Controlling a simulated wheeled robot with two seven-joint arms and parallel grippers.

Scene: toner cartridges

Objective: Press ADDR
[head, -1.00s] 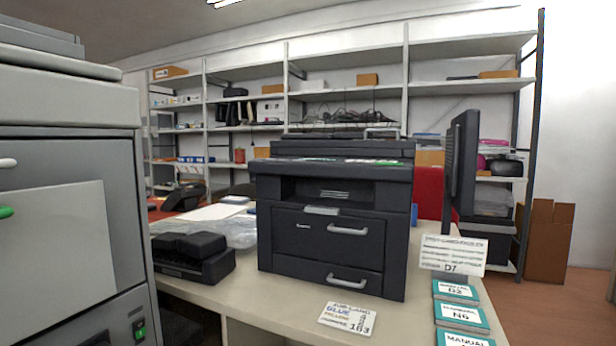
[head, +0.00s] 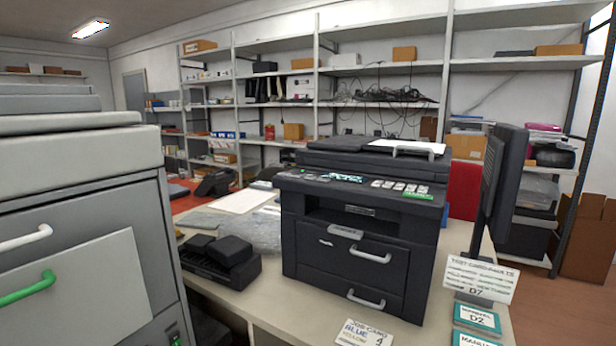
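A dark printer (head: 352,240) stands on the pale desk in the middle of the head view. Its top control panel (head: 362,186) shows a small lit display (head: 342,177), a group of pale buttons (head: 388,185) and a green label (head: 417,195). The lettering on the buttons is too small to read, so I cannot tell which one is ADDR. Neither of my grippers shows in the view.
A large grey machine (head: 80,190) with a green handle (head: 27,286) fills the left. A black device (head: 219,262) sits left of the printer. A monitor (head: 497,185), a fault card (head: 478,277), a job card (head: 364,333) and manuals (head: 477,318) lie around its right and front.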

